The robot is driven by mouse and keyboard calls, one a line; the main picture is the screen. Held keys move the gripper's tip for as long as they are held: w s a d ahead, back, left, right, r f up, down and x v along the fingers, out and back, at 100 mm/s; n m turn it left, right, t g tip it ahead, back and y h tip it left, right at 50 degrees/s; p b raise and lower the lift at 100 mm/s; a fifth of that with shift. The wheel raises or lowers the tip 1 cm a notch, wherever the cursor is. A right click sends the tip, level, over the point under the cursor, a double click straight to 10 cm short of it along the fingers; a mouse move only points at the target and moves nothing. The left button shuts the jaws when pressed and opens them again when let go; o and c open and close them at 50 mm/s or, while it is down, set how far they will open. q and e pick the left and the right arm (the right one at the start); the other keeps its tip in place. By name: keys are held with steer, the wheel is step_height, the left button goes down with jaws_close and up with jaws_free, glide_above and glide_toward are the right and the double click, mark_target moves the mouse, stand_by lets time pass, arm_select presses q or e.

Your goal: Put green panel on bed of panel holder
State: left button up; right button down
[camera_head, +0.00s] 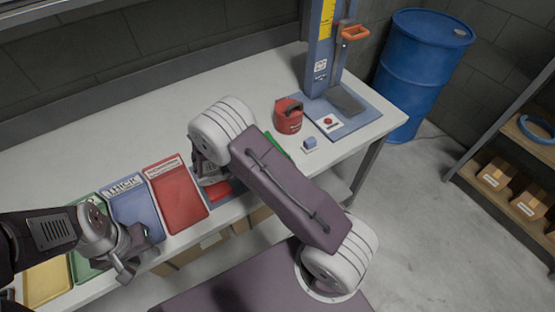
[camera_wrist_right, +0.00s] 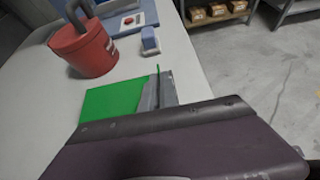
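The green panel (camera_wrist_right: 112,102) is a flat bright green piece over the white table in the right wrist view. A thin strip of it (camera_head: 279,145) shows beyond my right arm in the head view. My right gripper's grey fingers (camera_wrist_right: 158,90) are at the panel's right side, with a thin green edge between them. My purple arm link hides their lower part. My left gripper (camera_head: 137,264) is open and empty by the table's front edge.
A red can (camera_head: 288,116) and a small blue block (camera_head: 310,144) stand between the panel and the stand. Red (camera_head: 178,195), blue (camera_head: 137,208) and yellow (camera_head: 47,282) trays line the front left. A blue barrel (camera_head: 420,70) stands beyond the table's right end.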

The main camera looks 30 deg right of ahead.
steer(key=shift+f+b, duration=0.45)
steer(key=shift+f, duration=0.2)
steer(key=c, duration=1.6)
jaws_free()
steer(key=shift+o, duration=0.2)
steer(key=shift+r, duration=0.1)
steer(key=v, duration=0.9)
